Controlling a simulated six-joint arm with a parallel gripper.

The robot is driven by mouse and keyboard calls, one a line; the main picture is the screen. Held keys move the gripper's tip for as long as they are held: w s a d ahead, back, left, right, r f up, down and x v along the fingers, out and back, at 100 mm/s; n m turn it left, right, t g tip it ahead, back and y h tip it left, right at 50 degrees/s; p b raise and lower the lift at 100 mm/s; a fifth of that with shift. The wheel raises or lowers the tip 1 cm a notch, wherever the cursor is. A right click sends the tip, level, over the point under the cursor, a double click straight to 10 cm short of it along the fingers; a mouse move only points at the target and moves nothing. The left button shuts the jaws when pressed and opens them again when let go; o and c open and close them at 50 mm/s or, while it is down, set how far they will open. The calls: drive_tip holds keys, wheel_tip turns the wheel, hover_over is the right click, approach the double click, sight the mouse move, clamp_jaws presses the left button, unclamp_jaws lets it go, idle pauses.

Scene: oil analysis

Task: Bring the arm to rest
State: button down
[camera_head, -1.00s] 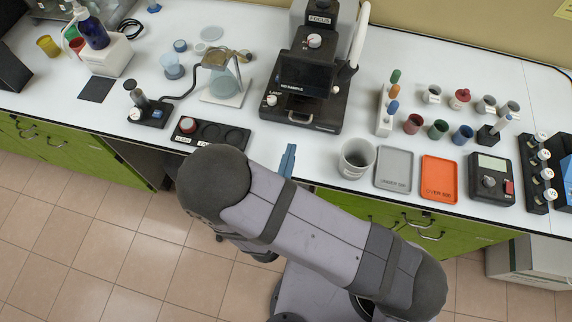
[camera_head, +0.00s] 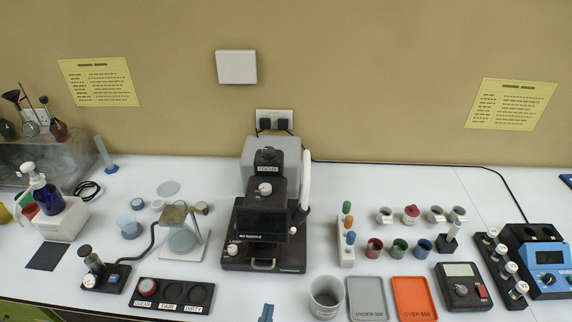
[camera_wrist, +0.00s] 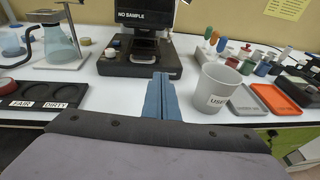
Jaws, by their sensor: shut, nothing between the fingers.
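My gripper (camera_wrist: 160,97) shows in the wrist view as blue fingers pressed together, with nothing between them. It points at the bench's front edge, between the used cup (camera_wrist: 213,88) on its right and the black three-spot tray (camera_wrist: 45,97) on its left. In the head view only the tip of my gripper (camera_head: 266,312) shows at the bottom edge. The rest of my arm is out of that view.
The microscope (camera_head: 265,220) stands at the bench centre, its screen reading NO SAMPLE. A grey tray (camera_head: 367,298) and an orange tray (camera_head: 414,298) lie right of the cup. A flask stand (camera_head: 186,235) is at left. Bare bench (camera_head: 222,290) lies before the microscope.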

drive_tip(key=w+d+r+m+g+h, duration=0.1)
drive_tip(key=d+r+m+g+h, duration=0.2)
drive_tip(key=d+m+g+h, duration=0.9)
drive_tip(key=s+d+m+g+y, duration=0.5)
drive_tip(key=s+d+m+y, duration=0.2)
drive_tip(key=d+m, duration=0.4)
drive_tip(key=shift+w+a+r+m+t+y, duration=0.3)
drive_tip(key=shift+w+r+m+y, duration=0.25)
drive_tip(key=shift+m+y, duration=1)
drive_tip(key=shift+w+a+r+m+t+y, duration=0.35)
drive_tip(key=shift+w+r+m+y, duration=0.25)
drive_tip(key=shift+m, duration=1.7)
drive_tip(key=shift+w+a+r+m+t+y, duration=0.3)
drive_tip(key=shift+w+r+m+y, duration=0.25)
drive_tip(key=shift+m+y, duration=1)
drive_tip(key=shift+m+h, duration=0.4)
